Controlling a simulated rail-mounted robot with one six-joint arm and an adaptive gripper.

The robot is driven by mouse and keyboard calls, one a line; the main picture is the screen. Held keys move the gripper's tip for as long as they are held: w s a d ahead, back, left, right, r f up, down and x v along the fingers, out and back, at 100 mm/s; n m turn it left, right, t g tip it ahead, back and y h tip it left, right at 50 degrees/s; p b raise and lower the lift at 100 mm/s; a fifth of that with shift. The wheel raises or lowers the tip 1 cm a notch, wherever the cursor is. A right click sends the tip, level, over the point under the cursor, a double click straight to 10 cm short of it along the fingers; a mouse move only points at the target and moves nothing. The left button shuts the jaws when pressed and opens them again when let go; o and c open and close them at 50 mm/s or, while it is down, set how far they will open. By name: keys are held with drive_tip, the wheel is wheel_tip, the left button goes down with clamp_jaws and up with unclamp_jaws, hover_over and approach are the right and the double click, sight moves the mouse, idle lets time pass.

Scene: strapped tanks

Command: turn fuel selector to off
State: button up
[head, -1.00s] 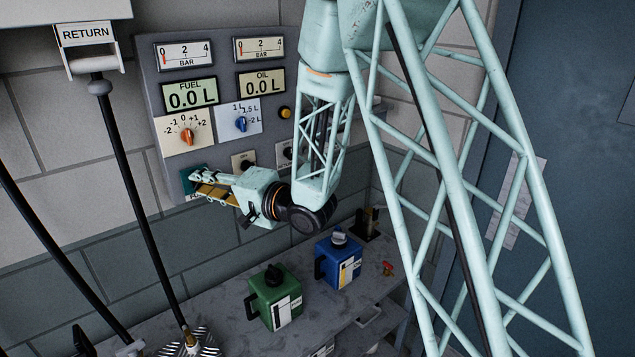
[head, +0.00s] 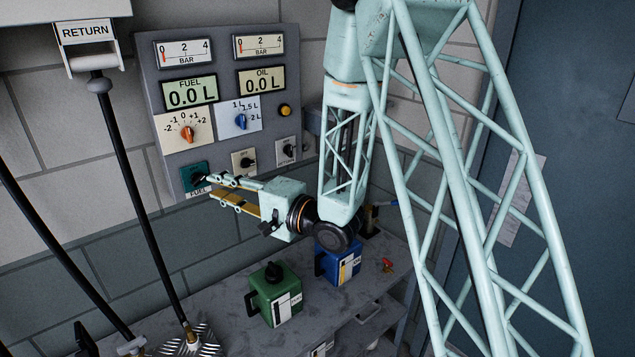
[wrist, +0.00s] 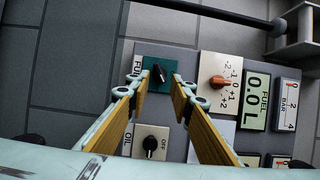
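The fuel selector is a black knob (head: 199,179) on a green plate labelled FUEL, at the lower left of the grey panel. In the wrist view the knob (wrist: 158,73) shows between and beyond my fingertips. Its pointer sits at a slant, and I cannot read a position mark on its plate. My gripper (head: 212,187) is open and empty, its two yellow-padded fingers spread apart. In the head view the fingertips are just right of the knob, near the panel. The wrist view also shows my gripper (wrist: 159,84); I cannot tell whether a fingertip touches the knob.
Right of it are a selector marked OFF (head: 247,162) and a RETURN selector (head: 286,151). An orange knob (head: 187,132) and a blue knob (head: 241,120) sit above. A green can (head: 273,295) and a blue can (head: 340,267) stand on the bench below my arm.

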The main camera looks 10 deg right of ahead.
drive_tip(key=s+d+r+n+h+b, duration=0.1)
drive_tip(key=d+h, duration=0.4)
drive_tip(key=d, duration=0.7)
drive_tip(key=s+d+r+n+h+b, duration=0.1)
drive_tip(key=s+d+h, duration=0.3)
drive_tip(key=d, duration=0.8)
drive_tip(key=shift+s+d+r+n+t+h+b, duration=0.2)
drive_tip(key=shift+r+n+t+h+b, duration=0.15)
drive_tip(key=shift+n+h, duration=0.45)
idle(1.0)
idle(0.5)
